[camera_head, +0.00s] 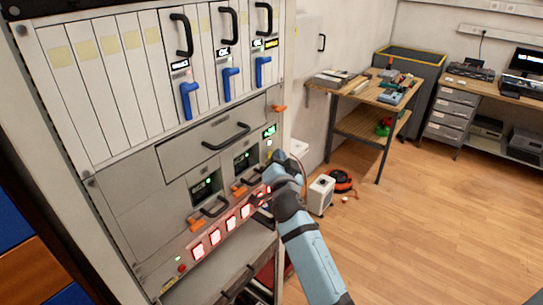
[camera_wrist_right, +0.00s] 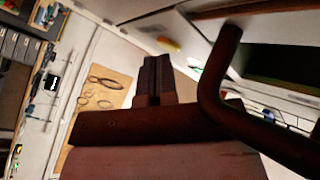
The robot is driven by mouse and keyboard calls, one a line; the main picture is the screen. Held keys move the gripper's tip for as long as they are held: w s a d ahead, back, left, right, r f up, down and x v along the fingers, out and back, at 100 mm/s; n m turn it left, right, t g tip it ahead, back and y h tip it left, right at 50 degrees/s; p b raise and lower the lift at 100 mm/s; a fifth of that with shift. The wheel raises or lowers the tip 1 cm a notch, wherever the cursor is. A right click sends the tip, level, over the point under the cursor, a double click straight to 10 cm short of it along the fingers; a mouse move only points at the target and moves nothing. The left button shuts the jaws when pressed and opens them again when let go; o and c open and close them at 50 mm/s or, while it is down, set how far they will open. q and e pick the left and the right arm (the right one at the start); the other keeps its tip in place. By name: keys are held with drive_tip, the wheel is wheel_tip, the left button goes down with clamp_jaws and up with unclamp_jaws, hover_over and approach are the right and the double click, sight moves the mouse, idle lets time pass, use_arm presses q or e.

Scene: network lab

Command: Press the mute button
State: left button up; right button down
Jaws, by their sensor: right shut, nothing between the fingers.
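A row of several red-lit square buttons (camera_head: 231,224) runs along the lower panel of the equipment rack in the head view. I cannot read any label, so I cannot tell which control is the mute button. My right gripper (camera_head: 256,199) is at the right end of this row, close to the panel; whether it touches is unclear. In the right wrist view its fingers (camera_wrist_right: 154,78) are shut together and empty. The gripper and arm hide the right end of the row. My left gripper is in neither view.
Black bar handles (camera_head: 215,207) and orange latches (camera_head: 196,225) stick out just above the buttons. A dark curved handle (camera_wrist_right: 218,75) is close beside the fingers in the wrist view. A workbench (camera_head: 375,91) stands behind; the wood floor (camera_head: 430,220) at right is clear.

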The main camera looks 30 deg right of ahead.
drive_tip(key=shift+s, duration=0.1)
drive_tip(key=shift+s+d+f, duration=0.15)
drive_tip(key=shift+s+d, duration=0.05)
drive_tip(key=shift+s, duration=0.45)
drive_tip(key=shift+s+d+p, duration=0.15)
drive_tip(key=shift+s+d, duration=0.15)
drive_tip(key=shift+s, duration=0.5)
drive_tip(key=shift+s+d+p, duration=0.15)
drive_tip(key=shift+s+d, duration=0.2)
drive_tip(key=shift+s, duration=0.4)
drive_tip(key=shift+s+d+p, duration=0.15)
drive_tip(key=shift+s+d, duration=0.15)
drive_tip(key=shift+s, duration=0.5)
drive_tip(key=shift+w+f, duration=0.1)
drive_tip(key=shift+w, duration=0.05)
